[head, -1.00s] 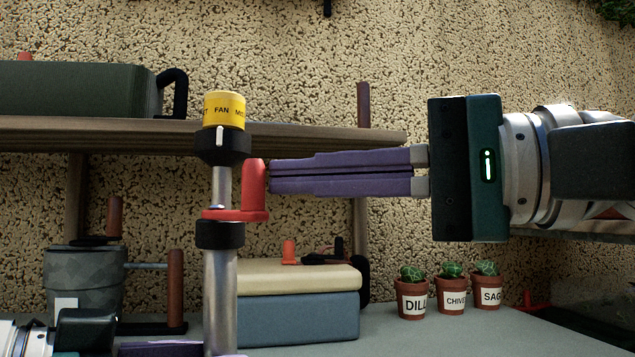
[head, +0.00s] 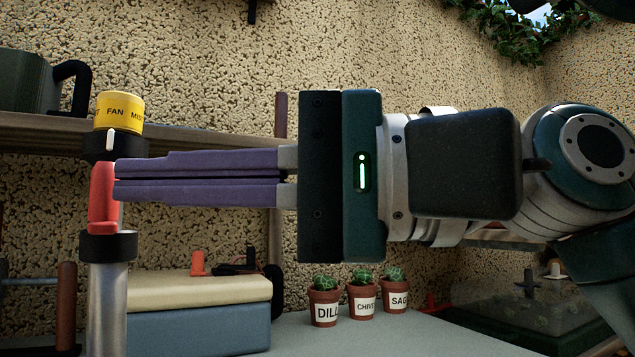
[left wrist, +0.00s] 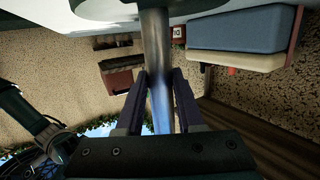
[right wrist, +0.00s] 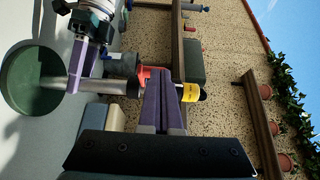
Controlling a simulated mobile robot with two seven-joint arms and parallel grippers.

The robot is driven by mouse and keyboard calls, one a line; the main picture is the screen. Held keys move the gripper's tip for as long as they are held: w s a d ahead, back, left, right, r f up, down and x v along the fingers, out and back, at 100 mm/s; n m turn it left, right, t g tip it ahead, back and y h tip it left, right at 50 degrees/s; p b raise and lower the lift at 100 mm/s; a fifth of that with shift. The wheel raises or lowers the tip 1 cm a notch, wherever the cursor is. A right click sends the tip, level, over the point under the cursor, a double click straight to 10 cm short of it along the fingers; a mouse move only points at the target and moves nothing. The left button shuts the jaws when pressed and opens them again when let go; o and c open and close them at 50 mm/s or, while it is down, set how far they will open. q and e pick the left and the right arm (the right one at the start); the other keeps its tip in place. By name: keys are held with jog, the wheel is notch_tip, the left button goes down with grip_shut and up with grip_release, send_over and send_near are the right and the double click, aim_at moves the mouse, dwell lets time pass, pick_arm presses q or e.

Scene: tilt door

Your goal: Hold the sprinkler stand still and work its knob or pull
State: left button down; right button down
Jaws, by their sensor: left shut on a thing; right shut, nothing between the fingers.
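The sprinkler stand is a silver pole (head: 107,300) with black collars, standing upright at the left of the head view. On top is a yellow knob (head: 119,110) marked FAN. Below it a red lever (head: 102,196) sits on the pole. My right gripper (head: 117,180) is shut and empty, its purple fingertips at the red lever; I cannot tell whether they touch. In the right wrist view the fingertips also lie beside the lever (right wrist: 146,75). My left gripper (left wrist: 160,82) is shut on the silver pole in the left wrist view. The head view does not show it.
A blue box with a cream lid (head: 200,310) stands right of the pole. Several potted herbs (head: 360,298) stand farther right. A wooden shelf (head: 45,133) with a green watering can (head: 25,85) runs behind. A green round base (right wrist: 32,80) shows in the right wrist view.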

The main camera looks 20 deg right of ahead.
jog(key=v, duration=1.1)
jog(key=shift+s, duration=0.25)
jog(key=shift+d, duration=0.2)
jog(key=v, duration=1.2)
jog(key=d+r, duration=0.6)
jog(key=d, duration=0.4)
dwell(0.3)
